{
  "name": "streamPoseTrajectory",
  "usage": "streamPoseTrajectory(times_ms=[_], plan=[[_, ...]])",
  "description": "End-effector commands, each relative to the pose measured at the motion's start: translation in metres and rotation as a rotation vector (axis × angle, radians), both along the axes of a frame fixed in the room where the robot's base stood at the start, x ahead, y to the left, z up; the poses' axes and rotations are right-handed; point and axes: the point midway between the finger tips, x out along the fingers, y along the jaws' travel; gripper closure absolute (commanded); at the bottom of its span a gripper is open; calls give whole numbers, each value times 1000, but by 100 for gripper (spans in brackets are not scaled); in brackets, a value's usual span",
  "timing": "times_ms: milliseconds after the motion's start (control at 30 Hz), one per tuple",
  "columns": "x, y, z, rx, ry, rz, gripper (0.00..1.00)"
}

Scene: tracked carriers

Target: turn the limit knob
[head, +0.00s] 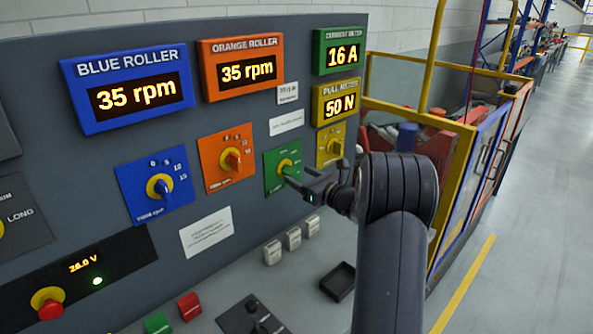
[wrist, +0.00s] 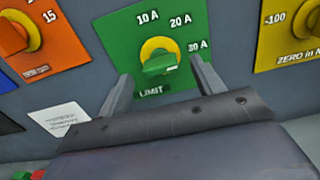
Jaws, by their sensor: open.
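The limit knob (wrist: 158,64) is a green handle on a yellow disc, set in a green plate (wrist: 186,22) marked 10 A, 20 A, 30 A and LIMIT. In the head view my gripper (head: 292,187) is close in front of the green plate (head: 272,166) and partly covers the knob (head: 285,169).
An orange knob (head: 231,160) and a blue knob (head: 160,187) sit to the left. A yellow plate (head: 330,146) is close on the right. The current meter (head: 344,54) reads 16 A. A red button (head: 47,303) is at lower left. White blocks (head: 293,238) stand below.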

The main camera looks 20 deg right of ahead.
Motion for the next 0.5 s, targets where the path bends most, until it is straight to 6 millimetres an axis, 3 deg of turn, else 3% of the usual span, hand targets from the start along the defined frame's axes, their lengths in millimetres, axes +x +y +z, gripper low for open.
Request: streamPoseTrajectory(times_ms=[200,500], plan=[[20,8,0,0,1,1,36],[22,9,0,-1,1,0,36]])
